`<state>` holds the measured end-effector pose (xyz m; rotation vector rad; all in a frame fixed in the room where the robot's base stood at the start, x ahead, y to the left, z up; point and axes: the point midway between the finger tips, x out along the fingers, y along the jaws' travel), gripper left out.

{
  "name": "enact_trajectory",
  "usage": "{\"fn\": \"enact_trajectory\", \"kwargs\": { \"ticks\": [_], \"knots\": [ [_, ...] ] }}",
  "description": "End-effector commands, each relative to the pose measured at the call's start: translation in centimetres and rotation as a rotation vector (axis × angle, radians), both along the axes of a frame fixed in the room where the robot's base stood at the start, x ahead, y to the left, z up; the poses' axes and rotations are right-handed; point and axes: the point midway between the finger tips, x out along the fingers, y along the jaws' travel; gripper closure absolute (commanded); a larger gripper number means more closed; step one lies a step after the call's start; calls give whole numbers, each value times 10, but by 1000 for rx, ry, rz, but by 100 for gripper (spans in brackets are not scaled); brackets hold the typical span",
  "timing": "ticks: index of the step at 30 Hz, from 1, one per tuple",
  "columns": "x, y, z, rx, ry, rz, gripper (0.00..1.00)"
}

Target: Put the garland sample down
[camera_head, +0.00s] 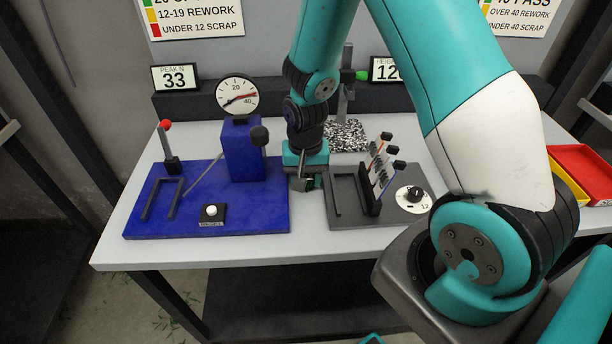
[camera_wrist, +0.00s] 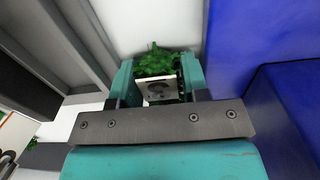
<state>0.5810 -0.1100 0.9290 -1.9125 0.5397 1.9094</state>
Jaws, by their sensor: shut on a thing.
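My gripper (camera_head: 303,184) points down over the white table, in the gap between the blue fixture and the dark grey fixture. In the wrist view its two teal fingers (camera_wrist: 158,82) are shut on the garland sample (camera_wrist: 157,60), a bushy green piece with a pale plate-like part below it. I cannot tell whether the sample touches the table.
The blue fixture (camera_head: 240,213) with a dial gauge (camera_head: 237,96), lever and white button stands left. The grey fixture (camera_head: 400,212) has a U-shaped bracket, several dark knobs and a dial (camera_head: 412,200). A speckled block (camera_head: 347,136) stands behind. Red and yellow bins (camera_head: 585,160) lie far right.

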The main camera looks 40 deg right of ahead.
Motion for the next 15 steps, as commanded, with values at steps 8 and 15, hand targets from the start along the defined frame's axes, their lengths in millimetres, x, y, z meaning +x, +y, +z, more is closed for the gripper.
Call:
{"fn": "enact_trajectory", "kwargs": {
  "ticks": [8,15],
  "knots": [
    [0,0,-3,0,0,0,48],
    [0,0,-1,0,0,0,48]
  ]
}}
